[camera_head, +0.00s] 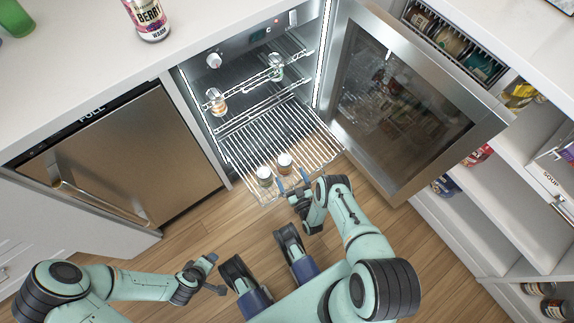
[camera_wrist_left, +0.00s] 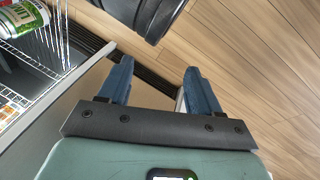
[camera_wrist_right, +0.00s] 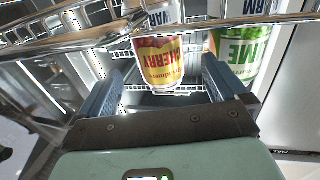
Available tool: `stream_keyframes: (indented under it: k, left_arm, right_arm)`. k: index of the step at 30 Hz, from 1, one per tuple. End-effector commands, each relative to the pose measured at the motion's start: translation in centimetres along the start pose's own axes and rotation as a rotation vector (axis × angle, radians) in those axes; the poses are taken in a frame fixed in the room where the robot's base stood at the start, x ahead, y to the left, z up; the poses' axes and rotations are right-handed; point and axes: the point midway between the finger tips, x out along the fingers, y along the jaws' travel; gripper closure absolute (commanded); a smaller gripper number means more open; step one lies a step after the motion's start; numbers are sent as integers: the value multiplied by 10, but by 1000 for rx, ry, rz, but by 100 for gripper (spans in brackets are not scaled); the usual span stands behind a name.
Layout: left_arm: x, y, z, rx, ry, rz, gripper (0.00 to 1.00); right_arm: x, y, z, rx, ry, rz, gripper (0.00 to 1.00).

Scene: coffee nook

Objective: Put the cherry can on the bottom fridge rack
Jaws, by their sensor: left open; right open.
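The cherry can (camera_wrist_right: 160,62), red and yellow, shows in the right wrist view between the two blue fingers of my right gripper (camera_wrist_right: 165,78). The fingers are open, and contact with the can cannot be made out. In the head view the can (camera_head: 285,161) is small, at the front of the low, pulled-out fridge rack (camera_head: 262,137), just beyond my right gripper (camera_head: 293,181). A green lime can (camera_head: 264,173) stands beside it; it also shows in the right wrist view (camera_wrist_right: 240,50). My left gripper (camera_head: 214,273) is open and empty over the floor.
The fridge door (camera_head: 410,110) stands open on the right. Higher racks hold an orange-labelled can (camera_head: 217,101) and a green-labelled can (camera_head: 276,68). A berry can (camera_head: 148,20) stands on the counter. A closed steel cabinet (camera_head: 120,150) is on the left. Shelves line the right side.

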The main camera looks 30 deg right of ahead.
Motion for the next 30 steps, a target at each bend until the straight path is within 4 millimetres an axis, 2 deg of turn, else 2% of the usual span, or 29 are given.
stream_keyframes:
  k: [3, 10, 14, 18, 20, 23, 27, 30]
  left_arm:
    - [-9, 3, 11, 2, -32, 2, 36]
    - [-15, 5, 21, 4, -63, 3, 36]
    - [-16, 5, 22, 5, -68, 3, 36]
    - [-15, 5, 22, 4, -68, 3, 36]
    - [-15, 5, 22, 4, -67, 3, 36]
    - [-15, 5, 22, 4, -67, 3, 36]
    - [-15, 4, 22, 4, -66, 3, 36]
    - [-15, 4, 22, 4, -66, 3, 36]
  right_arm:
    - [-26, 0, -1, 1, -4, 1, 1]
    - [-51, 0, 0, 0, -3, 1, 1]
    - [-43, 4, 0, 13, -75, 7, 1]
    - [-24, 7, -3, 74, -335, 23, 1]
    - [-24, 4, -8, 119, -489, 29, 1]
    - [-44, -8, -26, 203, -754, 32, 1]
    - [-98, -33, -65, 309, -1083, 23, 1]
    - [-138, -47, -92, 357, -1256, 13, 1]
